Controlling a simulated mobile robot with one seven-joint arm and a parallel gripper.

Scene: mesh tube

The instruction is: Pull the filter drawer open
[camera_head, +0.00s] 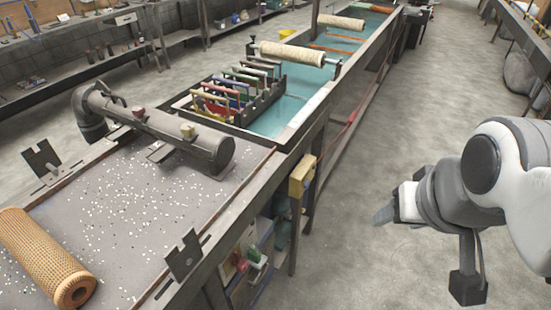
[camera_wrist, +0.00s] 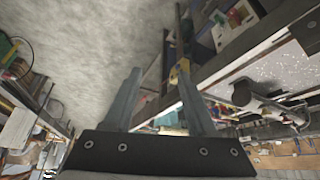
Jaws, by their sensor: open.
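My gripper (camera_head: 384,215) hangs over the concrete floor at the right in the head view, to the right of the long workbench and apart from it. In the wrist view my gripper (camera_wrist: 157,82) shows two grey fingers spread wide, with nothing between them. I cannot clearly make out a filter drawer.
The bench top (camera_head: 150,195) bears a perforated orange tube (camera_head: 45,255), a grey pipe (camera_head: 165,130) and scattered white bits. A yellow box (camera_head: 301,176) is fixed at the bench's near side. Rollers span the blue trough (camera_head: 290,115). Floor (camera_head: 380,150) beside the bench is clear.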

